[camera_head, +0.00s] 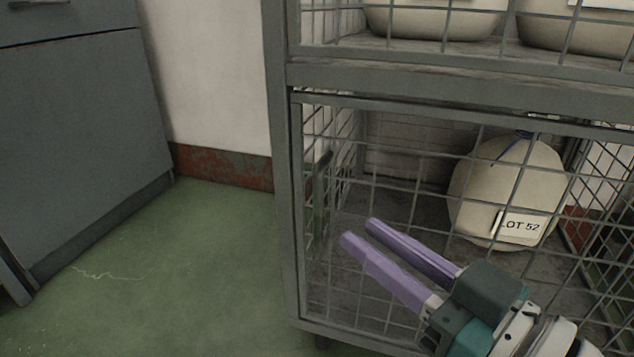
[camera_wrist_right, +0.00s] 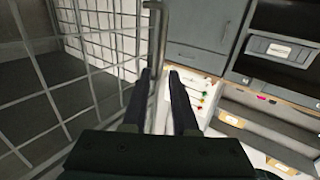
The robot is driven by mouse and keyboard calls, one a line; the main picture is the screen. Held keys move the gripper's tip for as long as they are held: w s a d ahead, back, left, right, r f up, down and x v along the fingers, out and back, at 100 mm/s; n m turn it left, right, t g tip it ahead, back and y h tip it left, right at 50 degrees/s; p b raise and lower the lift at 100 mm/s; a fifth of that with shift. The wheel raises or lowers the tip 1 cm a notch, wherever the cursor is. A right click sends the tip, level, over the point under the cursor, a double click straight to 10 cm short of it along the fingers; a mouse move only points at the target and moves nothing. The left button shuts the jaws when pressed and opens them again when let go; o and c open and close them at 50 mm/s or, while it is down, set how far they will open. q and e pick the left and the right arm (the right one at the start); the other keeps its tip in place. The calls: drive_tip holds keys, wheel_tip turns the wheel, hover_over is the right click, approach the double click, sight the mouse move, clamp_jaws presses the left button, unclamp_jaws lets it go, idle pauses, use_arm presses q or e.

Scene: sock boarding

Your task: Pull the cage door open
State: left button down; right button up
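The cage door (camera_head: 420,215) is a grey wire-mesh panel on the lower compartment and looks closed in its frame. Its upright bar handle (camera_head: 321,180) is near the door's left edge. My right gripper (camera_head: 358,230), with purple fingers, is open in front of the mesh, right of and below the handle in the head view. In the right wrist view, the handle (camera_wrist_right: 157,40) runs down into the gap between the two dark fingers (camera_wrist_right: 162,85), closer to the left one. The fingers are not closed on it. My left gripper is not in view.
A pale sack (camera_head: 480,195) labelled LOT 52 sits inside the lower compartment. More sacks (camera_head: 435,18) lie on the shelf above. A grey cabinet (camera_head: 85,110) stands at the left. The green floor (camera_head: 190,270) between it and the cage is clear.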

sight(322, 205)
drive_tip(key=b+x, duration=0.4)
drive_tip(key=x, duration=0.5)
drive_tip(key=shift+s+b, duration=0.1)
drive_tip(key=shift+b, duration=0.25)
drive_tip(key=c, duration=0.4)
clamp_jaws()
idle(0.5)
